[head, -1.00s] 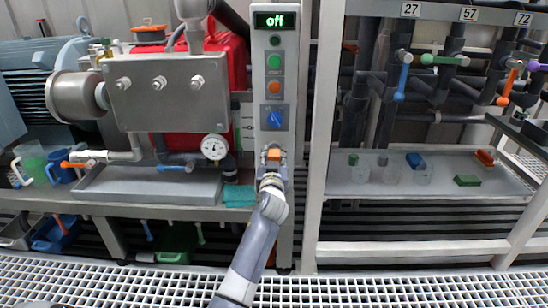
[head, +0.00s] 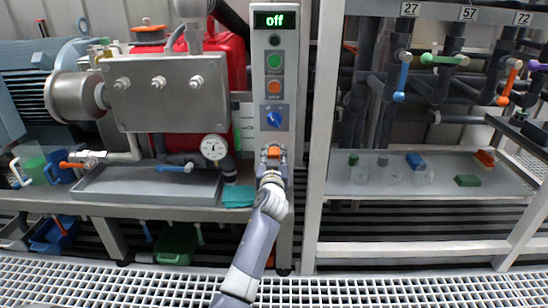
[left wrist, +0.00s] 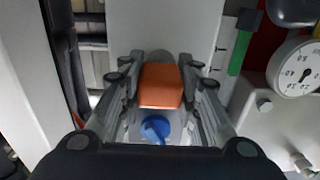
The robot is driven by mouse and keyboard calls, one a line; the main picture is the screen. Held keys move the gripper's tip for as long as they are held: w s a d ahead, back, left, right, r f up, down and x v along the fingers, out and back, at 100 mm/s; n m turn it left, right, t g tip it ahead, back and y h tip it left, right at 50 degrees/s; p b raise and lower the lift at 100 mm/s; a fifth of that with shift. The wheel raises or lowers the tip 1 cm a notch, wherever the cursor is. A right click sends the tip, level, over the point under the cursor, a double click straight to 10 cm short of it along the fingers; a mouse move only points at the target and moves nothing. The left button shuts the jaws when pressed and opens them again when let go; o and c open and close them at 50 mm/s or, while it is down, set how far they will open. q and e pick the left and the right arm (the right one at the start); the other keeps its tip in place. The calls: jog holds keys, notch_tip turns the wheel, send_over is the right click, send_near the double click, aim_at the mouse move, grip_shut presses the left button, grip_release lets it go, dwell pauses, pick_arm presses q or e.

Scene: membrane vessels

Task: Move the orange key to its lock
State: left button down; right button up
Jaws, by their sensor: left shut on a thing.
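My left gripper (head: 272,160) is at the front of the white control column (head: 282,215), below the blue knob (head: 273,118). Its fingers are shut on the orange key (head: 274,152). In the left wrist view the key (left wrist: 161,86) is an orange block between the two fingers, close to the column's face. The blue knob (left wrist: 155,130) shows just below it there. The lock is hidden behind the key and gripper. I cannot tell whether the key touches the lock or sits in it. My right gripper is not in view.
A pressure gauge (head: 214,148) stands to the left. A shelf (head: 400,185) with small coloured blocks is to the right, behind a white post (head: 322,130).

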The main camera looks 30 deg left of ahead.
pick_arm(q)
jog(key=c, duration=1.1)
grip_release()
jog(key=shift+s+d, duration=0.2)
jog(key=shift+s, duration=0.1)
jog(key=v, duration=1.1)
jog(key=shift+d, duration=0.1)
